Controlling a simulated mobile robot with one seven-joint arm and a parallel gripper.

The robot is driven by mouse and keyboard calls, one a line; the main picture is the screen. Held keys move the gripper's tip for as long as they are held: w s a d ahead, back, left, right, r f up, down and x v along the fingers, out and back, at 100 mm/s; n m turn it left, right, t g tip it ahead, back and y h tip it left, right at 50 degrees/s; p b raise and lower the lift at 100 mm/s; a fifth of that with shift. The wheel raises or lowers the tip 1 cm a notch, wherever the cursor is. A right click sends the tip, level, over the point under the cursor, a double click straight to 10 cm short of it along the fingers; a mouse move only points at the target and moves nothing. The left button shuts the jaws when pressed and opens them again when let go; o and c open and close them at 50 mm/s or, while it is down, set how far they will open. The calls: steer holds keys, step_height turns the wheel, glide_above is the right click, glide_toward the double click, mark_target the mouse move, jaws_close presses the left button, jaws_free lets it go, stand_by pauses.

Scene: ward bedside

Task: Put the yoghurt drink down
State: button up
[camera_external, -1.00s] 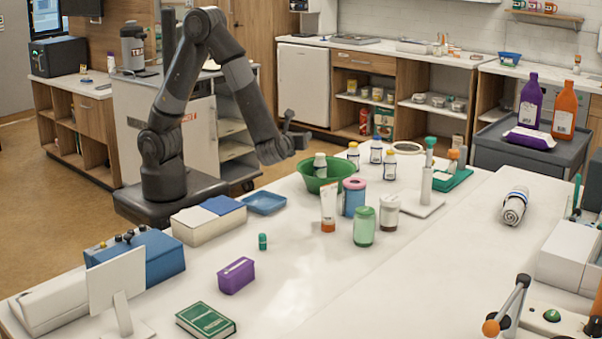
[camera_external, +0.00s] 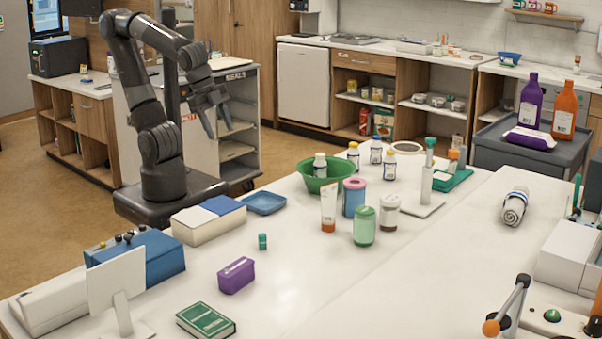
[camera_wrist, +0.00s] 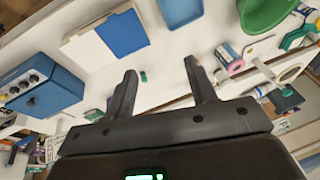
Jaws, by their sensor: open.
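A small bottle with a light cap and dark label (camera_external: 320,165) stands in the green bowl (camera_external: 306,182); I cannot tell for sure whether it is the yoghurt drink.
A blue tray (camera_external: 265,203) lies left of the bowl. An orange-capped tube (camera_external: 328,208), a pink-lidded blue jar (camera_external: 354,197) and a green jar (camera_external: 364,228) crowd its front. A white and blue box (camera_external: 208,221) is at left.

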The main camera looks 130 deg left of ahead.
steer(key=d+r, duration=0.1)
steer(key=d+t+h, duration=0.1)
steer(key=d+r+n+t, duration=0.1)
steer(key=d, duration=0.1)
steer(key=shift+s+r+h, duration=0.3)
steer(key=shift+r+h, duration=0.05)
steer(key=shift+h, duration=0.05)
steer(key=shift+o, duration=0.4)
